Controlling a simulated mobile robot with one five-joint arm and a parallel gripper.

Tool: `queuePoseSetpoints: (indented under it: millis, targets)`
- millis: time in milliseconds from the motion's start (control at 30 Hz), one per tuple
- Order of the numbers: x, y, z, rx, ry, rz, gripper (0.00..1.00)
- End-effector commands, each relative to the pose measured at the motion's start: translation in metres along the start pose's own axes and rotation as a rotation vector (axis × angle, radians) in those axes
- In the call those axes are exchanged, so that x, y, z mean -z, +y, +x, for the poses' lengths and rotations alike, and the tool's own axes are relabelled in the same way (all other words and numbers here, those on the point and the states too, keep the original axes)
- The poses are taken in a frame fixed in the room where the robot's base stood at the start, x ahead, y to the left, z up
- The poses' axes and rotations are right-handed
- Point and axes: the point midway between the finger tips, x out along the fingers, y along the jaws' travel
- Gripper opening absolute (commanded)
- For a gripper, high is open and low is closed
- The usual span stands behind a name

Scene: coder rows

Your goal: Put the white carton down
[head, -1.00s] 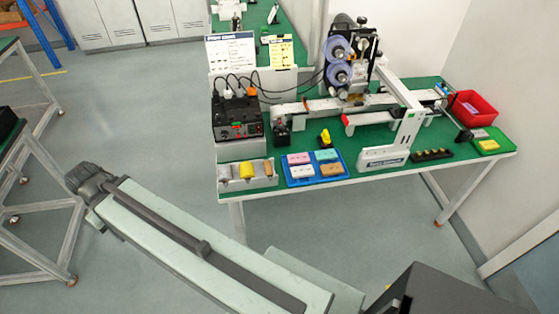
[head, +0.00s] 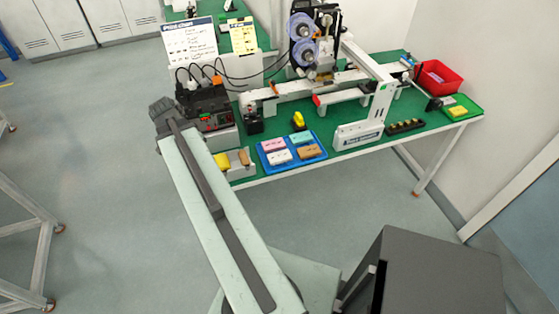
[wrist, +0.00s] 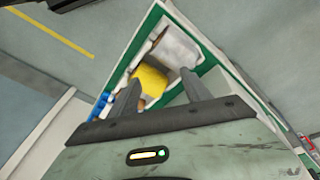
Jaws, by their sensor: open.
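A white carton (head: 279,157) lies in the front left of the blue tray (head: 266,165), beside pink, teal and brown cartons. My gripper (wrist: 160,78) is open in the wrist view, its two dark fingers apart above the table's left end. A yellow block (wrist: 150,82) shows between and beyond the fingers, with a whitish block (wrist: 176,48) farther off; I cannot tell whether the fingers touch anything. In the head view the fingers are hidden behind my arm. A bit of blue, perhaps the tray, shows left of the fingers in the wrist view.
A black control box (head: 208,108) with cables stands by my arm's end. A grey holder (head: 240,172) with yellow and brown blocks is partly behind my arm. The labelling machine (head: 318,60), a white upright bracket (head: 358,135) and a red bin (head: 438,78) stand to the right.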

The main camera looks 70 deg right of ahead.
Motion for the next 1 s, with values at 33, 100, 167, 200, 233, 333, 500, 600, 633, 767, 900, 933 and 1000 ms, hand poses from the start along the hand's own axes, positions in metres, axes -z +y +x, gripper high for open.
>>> queuePoseSetpoints:
  millis: [33,100,167,200,233,333,500,600,633,767,900,933,1000]
  targets:
    - [0.038,0.037,0.021,-0.034,0.014,0.18,0.56]
    - [0.078,0.085,0.039,-0.074,0.039,0.404,0.56]
    - [0.103,0.121,0.05,-0.103,0.059,0.564,0.56]
    - [0.115,0.142,0.056,-0.12,0.073,0.65,0.56]
    - [0.122,0.156,0.059,-0.129,0.08,0.705,0.56]
    - [0.137,0.186,0.066,-0.151,0.101,0.826,0.56]
    - [0.142,0.197,0.068,-0.159,0.108,0.872,0.56]
    - [0.141,0.197,0.078,-0.158,0.108,0.87,0.56]
    - [0.141,0.197,0.082,-0.158,0.108,0.87,0.56]
    - [0.141,0.199,0.096,-0.158,0.108,0.869,0.56]
    - [0.142,0.199,0.096,-0.158,0.107,0.867,0.56]
    - [0.142,0.199,0.099,-0.158,0.107,0.867,0.56]
    - [0.141,0.198,0.108,-0.158,0.107,0.867,0.56]
